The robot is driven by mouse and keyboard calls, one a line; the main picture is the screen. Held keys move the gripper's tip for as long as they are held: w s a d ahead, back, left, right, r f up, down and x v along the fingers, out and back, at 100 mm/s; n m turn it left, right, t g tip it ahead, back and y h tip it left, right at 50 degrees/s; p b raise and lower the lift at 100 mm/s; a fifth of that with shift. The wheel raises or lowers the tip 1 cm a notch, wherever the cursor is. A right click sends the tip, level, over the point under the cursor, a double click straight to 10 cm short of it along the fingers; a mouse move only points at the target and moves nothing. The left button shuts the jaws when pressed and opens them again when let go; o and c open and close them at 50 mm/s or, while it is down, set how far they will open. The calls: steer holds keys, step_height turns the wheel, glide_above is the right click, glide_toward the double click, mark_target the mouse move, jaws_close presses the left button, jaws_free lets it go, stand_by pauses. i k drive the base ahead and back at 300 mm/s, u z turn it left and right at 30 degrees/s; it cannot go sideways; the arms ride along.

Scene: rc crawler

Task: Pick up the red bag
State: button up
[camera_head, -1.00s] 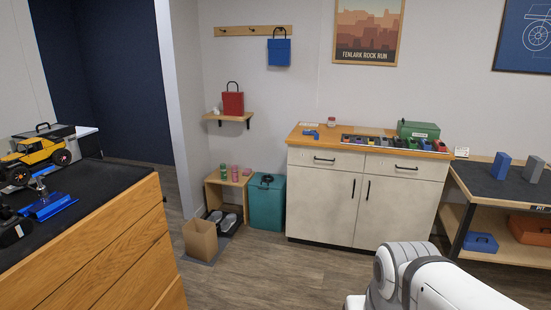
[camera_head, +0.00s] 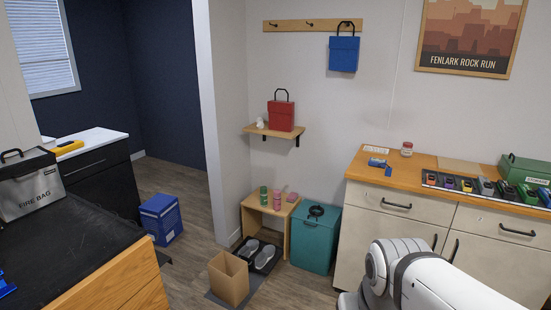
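The red bag (camera_head: 281,115) stands upright on a small wooden wall shelf (camera_head: 262,129), its black handle pointing up. A small white item (camera_head: 260,123) sits beside it on the left. My arm shows at the lower right, white with grey joints, well short of the shelf. My gripper is out of the picture, so its state is not shown.
A blue bag (camera_head: 343,54) hangs from a peg rail above right. Below the shelf stand a wooden stool (camera_head: 248,219), a teal bin (camera_head: 314,249), a shoe tray and a cardboard box (camera_head: 228,281). A cabinet (camera_head: 380,222) is right; a black-topped bench (camera_head: 90,238) is left.

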mark_target(281, 114)
steer(key=u, duration=0.05)
steer(key=i, duration=2.6)
steer(key=z, duration=0.2)
